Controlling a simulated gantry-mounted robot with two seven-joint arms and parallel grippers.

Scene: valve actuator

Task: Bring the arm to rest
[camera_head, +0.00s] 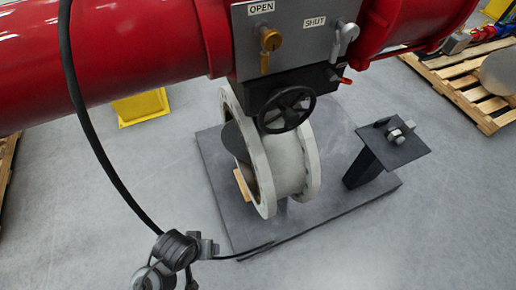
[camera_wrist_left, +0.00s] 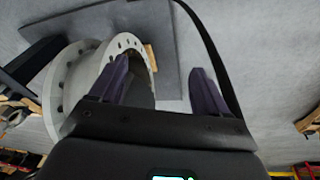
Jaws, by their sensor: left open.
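My left arm shows at the bottom left of the head view as dark grey joints (camera_head: 175,250). My left gripper (camera_head: 255,250) appears small, near the front edge of the grey base plate (camera_head: 335,218). In the left wrist view my left gripper (camera_wrist_left: 162,75) has its two dark fingers wide apart, with nothing between them. The pale flanged valve body (camera_wrist_left: 72,85) lies behind and left of the fingers there; I cannot tell how close. In the head view the valve body (camera_head: 285,165) stands on the base plate, below the red actuator (camera_head: 120,50). My right gripper is not in view.
A black cable (camera_head: 85,125) hangs down to my left arm. A black handwheel (camera_head: 287,109), an OPEN lever (camera_head: 268,45) and a SHUT lever (camera_head: 344,38) sit above the valve. A dark stand (camera_head: 375,155) with bolts is at right. Floor in front is clear.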

